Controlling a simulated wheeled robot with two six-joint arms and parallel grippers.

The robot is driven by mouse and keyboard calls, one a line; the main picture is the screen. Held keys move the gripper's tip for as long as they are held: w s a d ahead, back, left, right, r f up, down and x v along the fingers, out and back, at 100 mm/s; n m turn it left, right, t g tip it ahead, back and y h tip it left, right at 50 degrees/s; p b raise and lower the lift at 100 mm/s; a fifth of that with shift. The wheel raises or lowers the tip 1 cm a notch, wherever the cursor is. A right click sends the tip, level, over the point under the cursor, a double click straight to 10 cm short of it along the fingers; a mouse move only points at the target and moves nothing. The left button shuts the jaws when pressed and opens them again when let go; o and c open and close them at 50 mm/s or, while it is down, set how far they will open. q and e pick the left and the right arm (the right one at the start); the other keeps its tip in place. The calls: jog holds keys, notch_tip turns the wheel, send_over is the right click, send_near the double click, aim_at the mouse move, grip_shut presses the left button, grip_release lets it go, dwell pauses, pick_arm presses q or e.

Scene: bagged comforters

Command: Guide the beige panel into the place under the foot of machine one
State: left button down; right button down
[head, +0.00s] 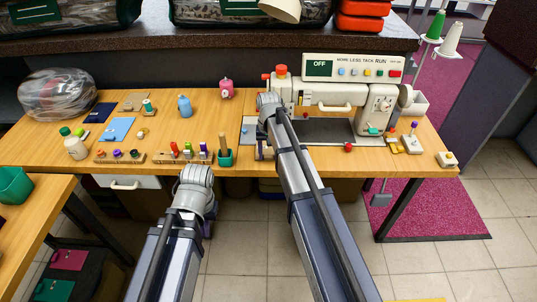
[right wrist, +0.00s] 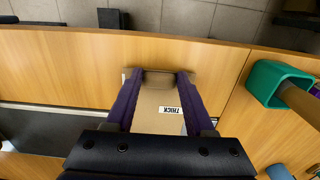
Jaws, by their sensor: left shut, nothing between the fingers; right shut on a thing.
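A beige panel (right wrist: 157,105) with a white label reading THICK is between the purple fingers of my right gripper (right wrist: 160,78), which is shut on it above the wooden table. In the head view my right gripper (head: 262,150) is at the table's front, left of the cream sewing machine (head: 335,93). My right arm covers part of the machine's left end, so its foot is not clearly seen, and the held panel is hidden there. My left gripper (head: 207,228) is shut and empty, low in front of the table edge.
A green cup (head: 226,160) stands left of my right gripper and also shows in the wrist view (right wrist: 265,82). Spool racks (head: 182,157), a blue cloth (head: 117,129) and a bagged bundle (head: 57,94) lie left. A red knob (head: 348,148) is right of my right arm.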

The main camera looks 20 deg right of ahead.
jog(key=shift+w+d, duration=0.2)
jog(key=shift+w, duration=0.5)
jog(key=shift+w+d, duration=0.2)
jog(key=shift+w, duration=0.5)
jog(key=shift+f, duration=0.2)
grip_release()
jog(key=shift+r, duration=0.1)
dwell(0.3)
jog(key=shift+r+p, duration=3.35)
jog(key=shift+r, duration=0.1)
notch_tip(320, 180, up, 8)
jog(key=p, duration=0.7)
jog(key=shift+p, duration=0.4)
